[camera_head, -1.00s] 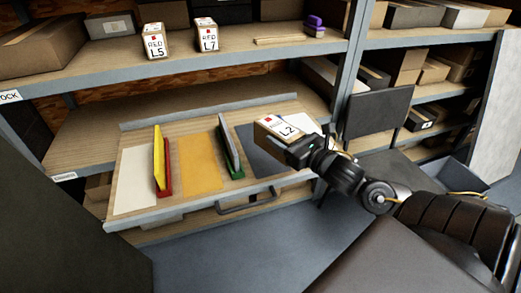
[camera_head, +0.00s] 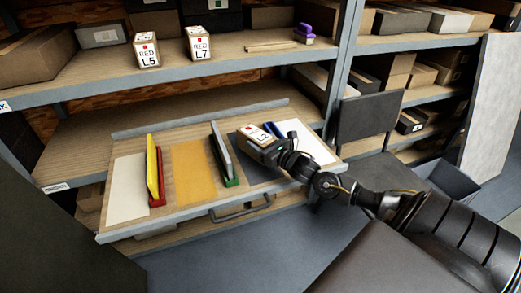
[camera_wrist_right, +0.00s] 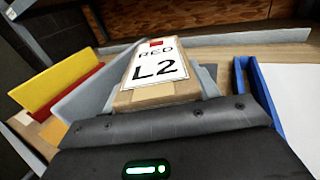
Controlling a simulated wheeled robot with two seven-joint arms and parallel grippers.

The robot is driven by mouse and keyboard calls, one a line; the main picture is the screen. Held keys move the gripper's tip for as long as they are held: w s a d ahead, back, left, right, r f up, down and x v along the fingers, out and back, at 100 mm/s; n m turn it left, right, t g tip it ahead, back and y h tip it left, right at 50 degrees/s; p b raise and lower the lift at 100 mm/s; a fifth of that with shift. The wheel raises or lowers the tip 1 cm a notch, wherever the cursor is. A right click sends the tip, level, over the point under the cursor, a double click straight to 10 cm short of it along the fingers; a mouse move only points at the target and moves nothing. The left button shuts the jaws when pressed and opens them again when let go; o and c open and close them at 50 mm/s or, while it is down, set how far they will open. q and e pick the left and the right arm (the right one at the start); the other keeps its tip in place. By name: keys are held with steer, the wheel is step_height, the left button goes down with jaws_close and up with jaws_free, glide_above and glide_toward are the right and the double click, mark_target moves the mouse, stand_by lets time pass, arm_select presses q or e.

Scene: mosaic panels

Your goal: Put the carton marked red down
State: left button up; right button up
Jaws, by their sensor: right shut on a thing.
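The carton marked RED L2 (camera_head: 256,134) is a brown box with a white label and a small red square. It also shows in the right wrist view (camera_wrist_right: 155,72). My right gripper (camera_head: 275,150) is shut on its near end. The carton is over the dark grey panel (camera_head: 254,170), between the green-based divider (camera_head: 222,155) and the blue divider (camera_wrist_right: 262,95). I cannot tell whether its underside touches the board. Two more cartons marked RED, L5 (camera_head: 147,50) and L7 (camera_head: 200,43), stand on the shelf above. My left gripper is not in view.
The pull-out board (camera_head: 115,226) also has a white panel (camera_head: 127,185), a yellow panel (camera_head: 194,170) and a yellow divider with a red base (camera_head: 154,170). A handle (camera_head: 240,208) is at its front. The upper shelf (camera_head: 100,85) overhangs behind.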

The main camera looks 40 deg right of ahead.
steer(key=shift+w+d+f, duration=0.1)
steer(key=shift+w+f, duration=0.05)
steer(key=shift+f, duration=0.55)
steer(key=shift+w+f, duration=0.1)
steer(key=shift+f, duration=0.6)
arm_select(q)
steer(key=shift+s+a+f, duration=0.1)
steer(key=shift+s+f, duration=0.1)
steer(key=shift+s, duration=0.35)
arm_select(e)
steer(key=shift+f, duration=0.2)
steer(key=shift+f, duration=0.1)
steer(key=o, duration=1.6)
steer(key=shift+s+f, duration=0.1)
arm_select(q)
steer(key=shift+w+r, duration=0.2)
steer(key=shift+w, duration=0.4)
